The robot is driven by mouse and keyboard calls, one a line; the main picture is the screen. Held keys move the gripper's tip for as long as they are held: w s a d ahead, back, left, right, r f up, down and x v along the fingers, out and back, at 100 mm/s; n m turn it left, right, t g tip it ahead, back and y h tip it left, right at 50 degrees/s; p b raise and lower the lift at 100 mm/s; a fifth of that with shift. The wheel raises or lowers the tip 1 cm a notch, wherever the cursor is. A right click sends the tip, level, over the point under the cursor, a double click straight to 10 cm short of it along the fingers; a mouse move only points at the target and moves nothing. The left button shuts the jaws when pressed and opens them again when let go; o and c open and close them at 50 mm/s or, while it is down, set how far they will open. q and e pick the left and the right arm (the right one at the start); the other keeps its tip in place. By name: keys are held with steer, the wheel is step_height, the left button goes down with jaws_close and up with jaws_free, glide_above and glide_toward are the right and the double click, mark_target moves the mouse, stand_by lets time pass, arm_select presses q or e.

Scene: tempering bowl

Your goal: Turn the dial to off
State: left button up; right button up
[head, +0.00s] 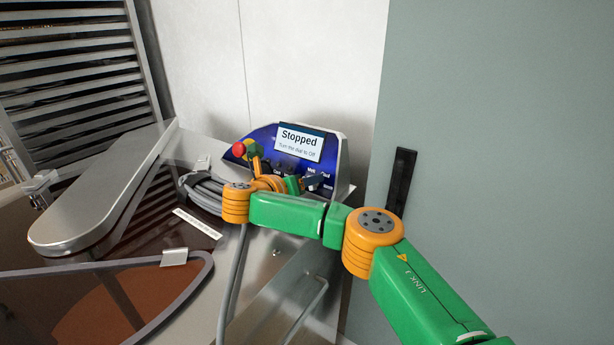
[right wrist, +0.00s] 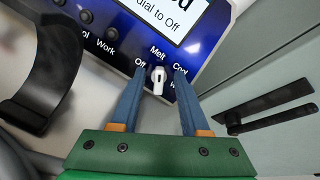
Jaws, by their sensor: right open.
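The blue control panel (head: 262,140) has a display (head: 299,143) reading "Stopped" and "Turn the dial to Off". In the right wrist view, a small pale dial (right wrist: 157,82) sits among the labels Off, Melt, Cool and a partly hidden one starting with W. Off is at its left, Melt above. I cannot tell which label it points to. My right gripper (right wrist: 159,76) is open, its two blue fingers on either side of the dial; contact is unclear. In the head view, my right arm and gripper (head: 312,182) hide most of the dial area. My left gripper is out of view.
A red knob (head: 239,149) stands at the panel's left. A long metal cover (head: 95,195) is at left; a grey-green wall (head: 500,120) with a black handle (head: 401,185) is at right.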

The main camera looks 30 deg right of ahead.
steer(key=shift+w+d+f, duration=0.15)
steer(key=shift+w+d, duration=0.05)
steer(key=shift+w, duration=0.05)
steer(key=shift+s+a, duration=0.1)
steer(key=shift+s, duration=0.05)
steer(key=shift+c, duration=0.9)
jaws_close()
steer(key=shift+n+b, duration=0.95)
steer(key=shift+n, duration=0.25)
steer(key=n+b, duration=0.1)
steer(key=n, duration=0.1)
steer(key=shift+a+n, duration=0.1)
steer(key=shift+n, duration=0.3)
steer(key=n, duration=0.3)
steer(key=shift+n, duration=0.3)
steer(key=shift+n+y, duration=0.5)
steer(key=shift+n, duration=1.3)
